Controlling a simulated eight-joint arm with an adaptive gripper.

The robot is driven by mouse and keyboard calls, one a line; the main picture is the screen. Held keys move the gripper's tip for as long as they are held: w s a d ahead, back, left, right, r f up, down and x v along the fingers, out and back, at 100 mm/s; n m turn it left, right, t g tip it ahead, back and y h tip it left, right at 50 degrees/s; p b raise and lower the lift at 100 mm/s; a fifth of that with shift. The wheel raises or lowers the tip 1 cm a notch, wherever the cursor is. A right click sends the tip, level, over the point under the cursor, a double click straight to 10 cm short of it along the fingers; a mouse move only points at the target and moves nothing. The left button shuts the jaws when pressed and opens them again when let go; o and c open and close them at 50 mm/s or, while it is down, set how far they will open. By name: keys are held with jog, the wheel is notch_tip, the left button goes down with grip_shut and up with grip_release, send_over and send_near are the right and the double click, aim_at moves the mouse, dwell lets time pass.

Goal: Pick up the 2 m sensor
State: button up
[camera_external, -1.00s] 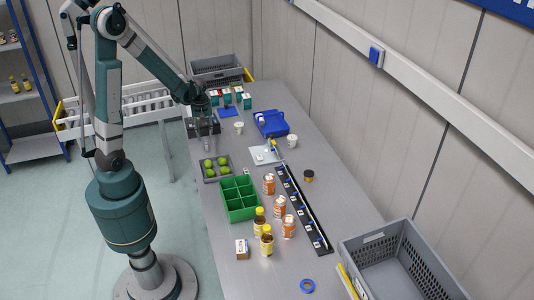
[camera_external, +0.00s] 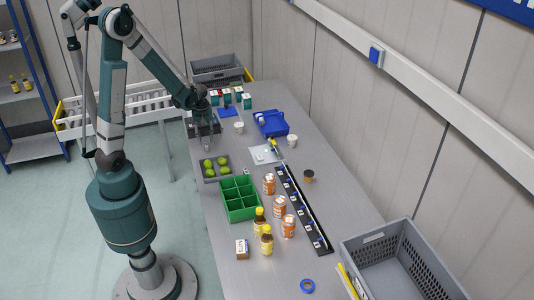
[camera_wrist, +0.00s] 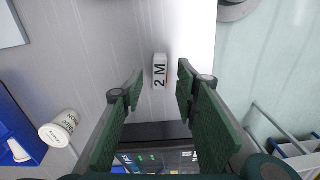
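The 2 m sensor (camera_wrist: 159,71) is a small white block marked "2 M", lying on the grey table near its edge in the wrist view. I cannot make it out in the external view. My gripper (camera_wrist: 160,84) is open, with a green finger on either side of the line to the sensor. Nothing is held between the fingers, and I cannot tell how far above the sensor they are. In the external view my gripper (camera_external: 208,146) hangs over the left side of the table, just behind the grey tray of green fruit.
A dark panel device (camera_wrist: 152,161) lies just below the fingers in the wrist view. A white cup (camera_wrist: 58,129) and a blue bin (camera_wrist: 18,122) are to the left. The fruit tray (camera_external: 211,180) and green divided box (camera_external: 240,211) stand nearer the external camera.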

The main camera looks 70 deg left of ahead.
aim_at(203, 143)
jog(key=shift+f, duration=2.15)
jog(key=c, duration=0.9)
